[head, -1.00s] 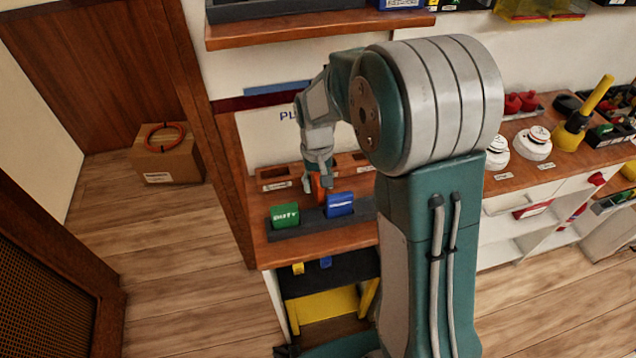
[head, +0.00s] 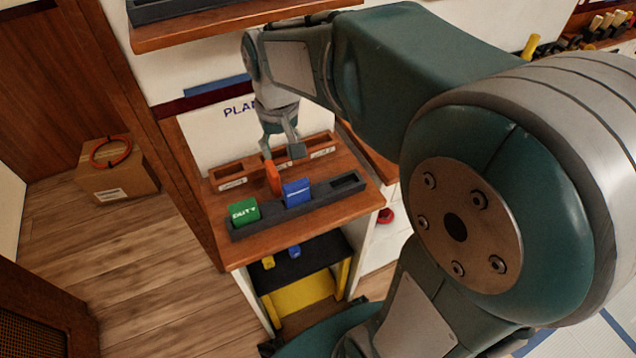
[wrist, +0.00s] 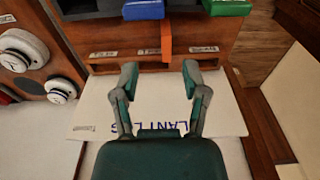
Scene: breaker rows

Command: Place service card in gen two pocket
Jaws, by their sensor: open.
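An orange card (head: 273,178) stands upright at the middle pocket of the back row of three labelled pockets (head: 246,170). No writing on it is legible, but I take it for the service card. It also shows in the wrist view (wrist: 166,40), upright at the middle pocket. The pocket labels are too small to read. My gripper (head: 282,152) is open and empty, just behind the card on the wall side. In the wrist view, the open fingers (wrist: 160,72) point toward the card and are apart from it.
A dark holder (head: 318,198) at the shelf front carries a green DUTY card (head: 244,211) and a blue card (head: 297,192); its right slot is empty. A cardboard box (head: 117,179) sits on the floor at left.

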